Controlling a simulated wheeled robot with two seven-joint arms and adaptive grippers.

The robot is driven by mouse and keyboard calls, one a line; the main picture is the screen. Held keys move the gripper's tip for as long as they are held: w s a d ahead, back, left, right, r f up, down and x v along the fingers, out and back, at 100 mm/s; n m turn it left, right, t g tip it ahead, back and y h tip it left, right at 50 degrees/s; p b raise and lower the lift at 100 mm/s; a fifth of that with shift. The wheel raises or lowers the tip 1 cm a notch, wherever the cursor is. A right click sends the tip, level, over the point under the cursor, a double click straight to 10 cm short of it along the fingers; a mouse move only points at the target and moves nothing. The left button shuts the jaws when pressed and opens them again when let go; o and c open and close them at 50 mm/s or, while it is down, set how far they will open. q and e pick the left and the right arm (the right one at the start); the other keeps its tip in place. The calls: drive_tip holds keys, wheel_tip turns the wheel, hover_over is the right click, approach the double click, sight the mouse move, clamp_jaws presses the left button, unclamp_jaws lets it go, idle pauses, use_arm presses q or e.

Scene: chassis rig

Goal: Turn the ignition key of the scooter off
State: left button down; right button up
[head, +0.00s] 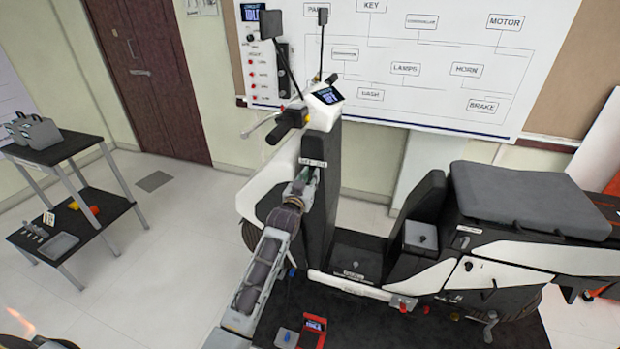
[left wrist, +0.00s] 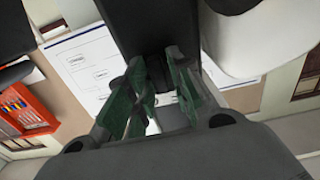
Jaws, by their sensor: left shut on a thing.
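The black and white scooter (head: 350,262) stands side-on, with its front at the left of the head view. My left gripper (head: 308,172) is at the dark front panel (head: 322,203) below the handlebar, just under a small white label. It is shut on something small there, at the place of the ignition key. The key itself is hidden by the fingers, so its angle cannot be told. In the left wrist view the green-padded fingers (left wrist: 157,88) reach up to the dark panel (left wrist: 155,25).
The handlebar (head: 290,122) and display (head: 327,96) are above my left gripper. A wiring board (head: 430,125) hangs on the wall behind. A two-tier table (head: 75,147) stands at the left. A red device (head: 313,331) lies on the dark mat (head: 400,335) near the scooter.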

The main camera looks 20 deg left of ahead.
use_arm(q)
drive_tip(key=c, duration=1.5)
unclamp_jaws()
drive_tip(key=shift+s, duration=0.1)
drive_tip(key=s, duration=1.1)
drive_tip(key=shift+s+a, duration=0.2)
drive_tip(key=shift+s, duration=0.2)
